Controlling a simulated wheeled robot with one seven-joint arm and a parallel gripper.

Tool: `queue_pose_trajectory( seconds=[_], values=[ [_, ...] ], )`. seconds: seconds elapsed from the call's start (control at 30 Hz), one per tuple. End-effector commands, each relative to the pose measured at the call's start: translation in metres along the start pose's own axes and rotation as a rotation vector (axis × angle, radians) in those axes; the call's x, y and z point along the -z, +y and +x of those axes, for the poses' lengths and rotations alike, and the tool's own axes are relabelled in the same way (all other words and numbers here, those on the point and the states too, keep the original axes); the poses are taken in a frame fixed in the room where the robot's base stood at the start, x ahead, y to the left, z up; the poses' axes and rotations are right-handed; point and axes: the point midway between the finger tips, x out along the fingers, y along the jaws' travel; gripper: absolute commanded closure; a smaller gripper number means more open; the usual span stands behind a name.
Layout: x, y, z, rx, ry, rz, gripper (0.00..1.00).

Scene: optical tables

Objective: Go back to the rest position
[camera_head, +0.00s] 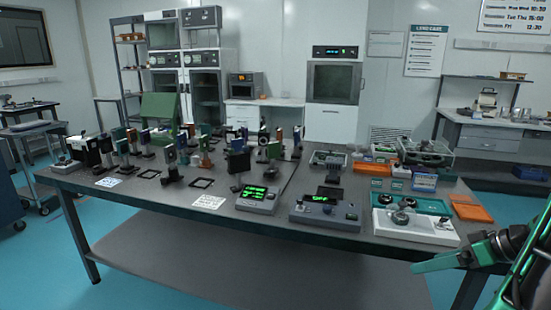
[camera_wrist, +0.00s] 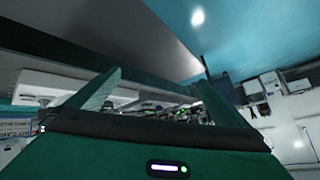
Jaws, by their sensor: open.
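My gripper (camera_wrist: 160,78) shows in the wrist view with its two green fingers spread apart and nothing between them. In the head view, my green and black arm enters at the lower right, and a green finger of the gripper (camera_head: 438,263) points left, by the front right corner of the optical table (camera_head: 150,200). The gripper looks close to the table's edge; the exact gap cannot be told. The wrist view is tilted and shows the table's edge and crowded equipment beyond the fingers.
Optical mounts (camera_head: 170,160) crowd the table's left and middle. Two control boxes with green displays (camera_head: 262,198) stand at the front. A white tray (camera_head: 415,228), a green tray (camera_head: 425,205) and orange trays (camera_head: 472,212) lie at the right. The blue floor (camera_head: 180,270) in front is clear.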

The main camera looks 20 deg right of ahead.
Motion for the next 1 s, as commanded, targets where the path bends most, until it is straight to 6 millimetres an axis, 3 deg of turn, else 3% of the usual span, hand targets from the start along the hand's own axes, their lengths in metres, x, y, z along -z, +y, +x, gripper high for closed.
queue_pose_trajectory(
  seconds=[0.13,0.37,0.7,1.0],
  values=[
    [-0.004,-0.031,0.013,-0.004,-0.174,0.068,0.0],
    [-0.016,-0.07,0.014,-0.084,-0.391,0.194,0.0],
    [-0.032,-0.123,-0.011,-0.292,-0.578,0.392,0.0],
    [-0.048,-0.159,-0.045,-0.484,-0.612,0.583,0.0]
  ],
)
